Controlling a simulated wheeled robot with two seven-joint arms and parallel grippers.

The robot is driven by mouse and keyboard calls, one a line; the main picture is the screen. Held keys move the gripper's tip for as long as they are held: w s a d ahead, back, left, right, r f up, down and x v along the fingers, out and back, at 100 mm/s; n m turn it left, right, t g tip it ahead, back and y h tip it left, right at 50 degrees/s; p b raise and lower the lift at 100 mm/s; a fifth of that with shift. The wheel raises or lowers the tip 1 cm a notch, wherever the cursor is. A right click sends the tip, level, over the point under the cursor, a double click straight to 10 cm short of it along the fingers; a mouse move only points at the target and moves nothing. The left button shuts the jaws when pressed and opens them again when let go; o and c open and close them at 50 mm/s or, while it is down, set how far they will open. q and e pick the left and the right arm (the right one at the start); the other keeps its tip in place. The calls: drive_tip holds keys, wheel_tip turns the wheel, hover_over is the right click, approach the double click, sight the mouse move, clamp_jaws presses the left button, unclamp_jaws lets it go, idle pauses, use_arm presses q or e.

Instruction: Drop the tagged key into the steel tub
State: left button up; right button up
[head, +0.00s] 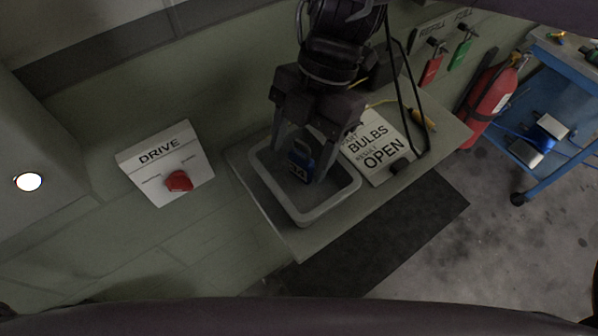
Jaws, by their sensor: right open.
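The steel tub (312,216) is a grey, open, rounded box on a pale bench. A blue tagged piece (301,161) with a dark, marked face shows inside the tub's outline, between my fingers; I take it to be the tagged key. I cannot tell whether it rests on the tub floor, and any metal key part is not clear. My right gripper (298,166) reaches down over the tub from the top, its two fingers open on either side of the blue piece. My left gripper is not in view.
A sign reading BULBS and OPEN (385,160) lies right of the tub. A DRIVE panel with a red knob (179,181) is to the left. Red (431,71) and green (460,55) tags hang at upper right. A fire extinguisher (490,100) and blue cart (575,160) stand right.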

drive_tip(key=shift+r, duration=0.1)
drive_tip(key=shift+w+d+r, duration=0.1)
drive_tip(key=shift+w+r, duration=0.1)
drive_tip(key=shift+r, duration=0.1)
drive_tip(key=v, duration=0.7)
drive_tip(key=shift+s+f, duration=0.1)
drive_tip(key=shift+s, duration=0.05)
